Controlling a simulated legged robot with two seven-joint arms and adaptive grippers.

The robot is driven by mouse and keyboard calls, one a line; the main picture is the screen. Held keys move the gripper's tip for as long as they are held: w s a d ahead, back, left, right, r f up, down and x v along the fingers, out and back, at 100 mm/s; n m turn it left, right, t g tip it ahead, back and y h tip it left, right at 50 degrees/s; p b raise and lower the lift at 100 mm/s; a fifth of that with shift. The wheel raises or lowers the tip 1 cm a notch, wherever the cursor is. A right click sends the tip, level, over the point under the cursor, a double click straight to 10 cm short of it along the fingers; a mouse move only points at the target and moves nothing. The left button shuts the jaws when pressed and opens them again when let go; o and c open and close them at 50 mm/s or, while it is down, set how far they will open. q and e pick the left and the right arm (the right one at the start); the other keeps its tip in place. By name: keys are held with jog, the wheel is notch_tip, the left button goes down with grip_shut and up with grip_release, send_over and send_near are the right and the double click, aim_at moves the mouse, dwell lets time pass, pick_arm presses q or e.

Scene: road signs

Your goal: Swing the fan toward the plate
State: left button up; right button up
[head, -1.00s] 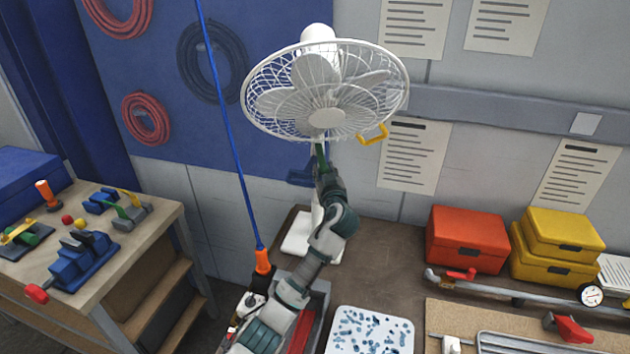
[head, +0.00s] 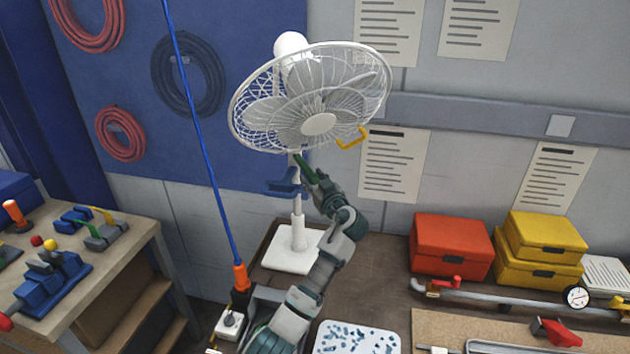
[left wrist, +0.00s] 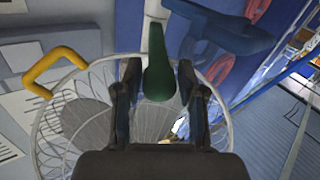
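The white fan (head: 318,124) stands upright on its white base (head: 288,248) at the back of the bench, its cage tilted down toward me. A yellow handle (head: 352,138) sticks out at the cage's right edge; it also shows in the left wrist view (left wrist: 42,72). A green handle (left wrist: 160,75) extends below the cage. My left gripper (head: 308,170) is at the green handle. In the left wrist view its two fingers (left wrist: 158,88) are apart, one on each side of the handle. The white plate (head: 335,342) with blue bits lies at the front, partly cut off. My right gripper is out of view.
A blue cord (head: 197,130) with an orange grip (head: 241,277) hangs left of my arm. A blue clamp-like part (head: 283,187) is beside the fan pole. Red (head: 450,247) and yellow (head: 540,262) boxes stand right. A pipe with a gauge (head: 577,297) lies before them.

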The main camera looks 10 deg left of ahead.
pick_arm(q)
jog(key=shift+o, duration=0.5)
jog(key=v, duration=1.2)
jog(key=shift+w+f, duration=0.1)
